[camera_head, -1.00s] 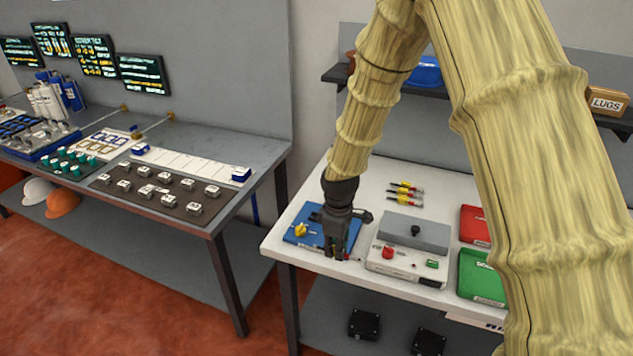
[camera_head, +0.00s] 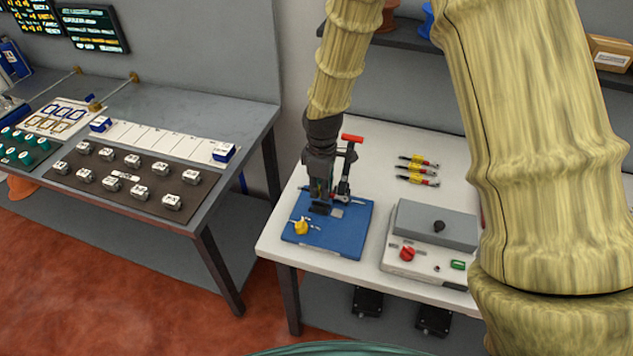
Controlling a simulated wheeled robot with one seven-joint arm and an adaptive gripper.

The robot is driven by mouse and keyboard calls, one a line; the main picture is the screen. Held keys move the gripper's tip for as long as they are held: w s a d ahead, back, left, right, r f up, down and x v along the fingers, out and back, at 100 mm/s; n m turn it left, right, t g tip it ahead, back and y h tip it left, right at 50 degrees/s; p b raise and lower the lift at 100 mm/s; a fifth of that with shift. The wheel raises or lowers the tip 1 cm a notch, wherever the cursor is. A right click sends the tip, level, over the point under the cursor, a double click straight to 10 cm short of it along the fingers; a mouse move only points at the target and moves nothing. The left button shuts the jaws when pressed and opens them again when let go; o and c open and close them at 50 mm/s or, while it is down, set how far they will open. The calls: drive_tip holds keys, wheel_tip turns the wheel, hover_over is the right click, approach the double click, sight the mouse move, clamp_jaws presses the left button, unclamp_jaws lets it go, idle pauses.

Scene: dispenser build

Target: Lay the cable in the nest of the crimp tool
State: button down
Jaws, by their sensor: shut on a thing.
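The crimp tool is a blue base plate (camera_head: 345,243) with a dark upright press (camera_head: 345,172) topped by a red handle (camera_head: 352,138). A small grey block (camera_head: 336,212), perhaps part of the nest, sits in front of the press. My gripper (camera_head: 320,207) points down over the plate's back half, just left of the press. It is shut on a thin dark piece, apparently the cable (camera_head: 359,202), which runs sideways and is mostly hidden by the fingers. I cannot tell whether the cable touches the nest.
A grey-lidded test box (camera_head: 430,240) with a red button stands to the right. A grey bench (camera_head: 190,110) stands to the left.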

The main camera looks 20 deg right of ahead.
drive_tip(key=shift+s+d+f+b, duration=0.1)
drive_tip(key=shift+s+f+b, duration=0.3)
drive_tip(key=shift+s, duration=0.15)
drive_tip(key=w+f, duration=0.1)
drive_tip(key=w+f+b, duration=0.1)
drive_tip(key=f, duration=0.1)
drive_tip(key=shift+w+f, duration=0.1)
drive_tip(key=shift+f+b, duration=0.1)
drive_tip(key=shift+b, duration=0.2)
drive_tip(key=shift+s+r, duration=0.2)
drive_tip(key=shift+s, duration=0.4)
drive_tip(key=shift+w+f, duration=0.25)
drive_tip(key=shift+w, duration=0.1)
drive_tip(key=shift+s+r, duration=0.15)
drive_tip(key=shift+s, duration=0.1)
drive_tip(key=shift+s, duration=0.1)
drive_tip(key=shift+w+p, duration=0.2)
drive_tip(key=shift+p, duration=0.1)
drive_tip(key=shift+f, duration=0.7)
